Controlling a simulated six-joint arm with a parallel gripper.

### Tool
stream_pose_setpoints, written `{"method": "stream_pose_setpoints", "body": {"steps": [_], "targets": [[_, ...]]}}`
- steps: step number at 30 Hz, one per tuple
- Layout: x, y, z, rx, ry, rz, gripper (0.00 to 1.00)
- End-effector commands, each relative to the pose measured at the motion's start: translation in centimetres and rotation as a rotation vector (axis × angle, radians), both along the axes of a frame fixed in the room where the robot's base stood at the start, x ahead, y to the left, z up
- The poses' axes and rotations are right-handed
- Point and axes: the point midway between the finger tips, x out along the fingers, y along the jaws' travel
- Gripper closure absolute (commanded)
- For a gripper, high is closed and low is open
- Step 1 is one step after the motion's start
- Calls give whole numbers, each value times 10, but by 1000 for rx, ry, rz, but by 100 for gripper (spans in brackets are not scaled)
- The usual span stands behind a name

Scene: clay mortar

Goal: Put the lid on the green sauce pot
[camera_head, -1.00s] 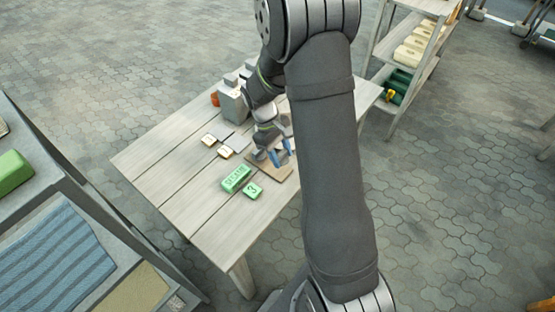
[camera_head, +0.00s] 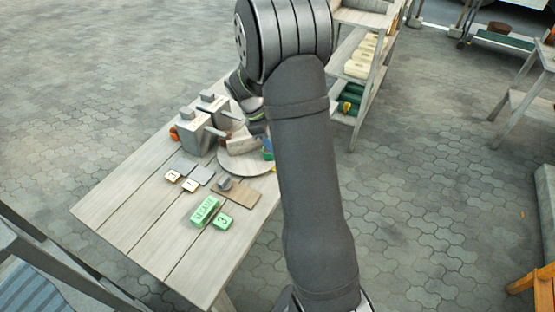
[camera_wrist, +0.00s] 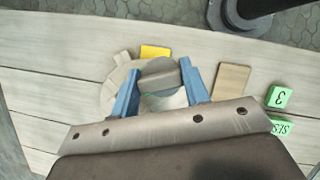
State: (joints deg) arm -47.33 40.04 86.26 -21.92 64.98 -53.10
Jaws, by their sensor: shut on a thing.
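A pale patch with a thin green edge shows just below the lid; I cannot tell if this is the sauce pot. In the head view my arm hides most of the gripper and the lid. No green sauce pot can be made out clearly.
A round board (camera_head: 232,167) bears a pale block (camera_head: 240,145). A small grey thing (camera_head: 224,184) lies by a brown rectangular board (camera_head: 242,194). Green blocks (camera_head: 204,211) lie in front. Grey boxes (camera_head: 192,135) stand at the back. The table's front left is clear.

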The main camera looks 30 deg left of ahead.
Motion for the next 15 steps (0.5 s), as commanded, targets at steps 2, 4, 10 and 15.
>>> {"method": "stream_pose_setpoints", "body": {"steps": [2, 4, 10, 15], "targets": [[15, 15, -2, -3, -1, 58, 79], [24, 23, -3, -5, -4, 99, 79], [34, 32, -5, -9, -6, 142, 79], [34, 32, -13, -9, -5, 142, 79]]}}
